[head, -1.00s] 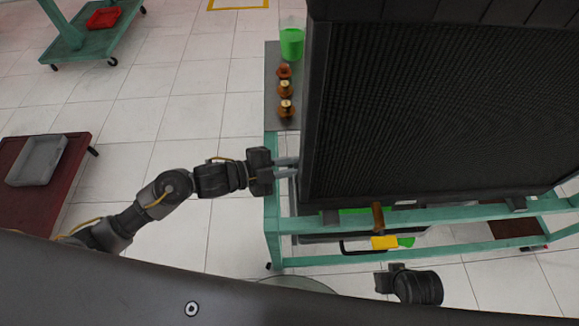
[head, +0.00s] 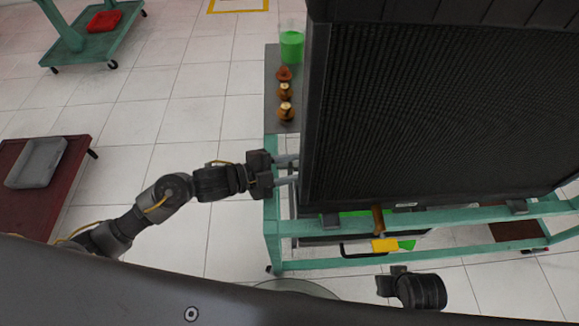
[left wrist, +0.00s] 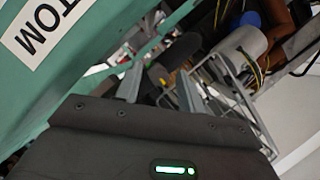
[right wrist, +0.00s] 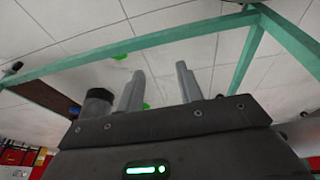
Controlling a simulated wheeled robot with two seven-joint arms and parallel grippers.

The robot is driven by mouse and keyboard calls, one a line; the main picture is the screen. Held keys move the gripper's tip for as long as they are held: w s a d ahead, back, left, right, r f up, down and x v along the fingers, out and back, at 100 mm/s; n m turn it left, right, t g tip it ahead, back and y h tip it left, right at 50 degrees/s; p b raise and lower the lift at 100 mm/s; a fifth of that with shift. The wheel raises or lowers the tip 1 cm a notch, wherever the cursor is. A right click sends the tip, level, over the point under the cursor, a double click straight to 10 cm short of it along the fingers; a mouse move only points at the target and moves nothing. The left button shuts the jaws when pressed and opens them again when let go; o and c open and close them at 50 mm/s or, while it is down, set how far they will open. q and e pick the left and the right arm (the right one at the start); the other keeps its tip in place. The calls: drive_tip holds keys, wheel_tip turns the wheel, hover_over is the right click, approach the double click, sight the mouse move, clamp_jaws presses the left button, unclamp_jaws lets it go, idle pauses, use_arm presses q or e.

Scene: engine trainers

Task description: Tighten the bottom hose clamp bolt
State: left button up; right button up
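My left gripper (head: 288,170) is at the lower left corner of the large black radiator (head: 430,110), its two fingers apart and pointing right. In the left wrist view its fingers (left wrist: 159,87) are spread, and a dark rounded part (left wrist: 158,77) shows beyond and between them. I cannot tell whether it touches them. The bottom hose clamp bolt cannot be made out clearly. A white label (left wrist: 48,28) with the letters "TOM" is on the green frame. My right gripper (right wrist: 160,85) is open and empty, low in front of the stand in the head view (head: 388,284).
The green stand (head: 350,226) carries the radiator. A yellow part (head: 384,245) and a brown handle (head: 378,219) are at its front rail. A grey shelf holds brass-coloured parts (head: 285,110) and a green container (head: 291,46). A grey tray (head: 38,162) is at left.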

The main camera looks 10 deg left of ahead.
use_arm(q)
drive_tip(key=v, duration=1.1)
use_arm(e)
drive_tip(key=shift+a+f, duration=0.1)
drive_tip(key=shift+f, duration=0.45)
use_arm(q)
drive_tip(key=shift+w, duration=0.15)
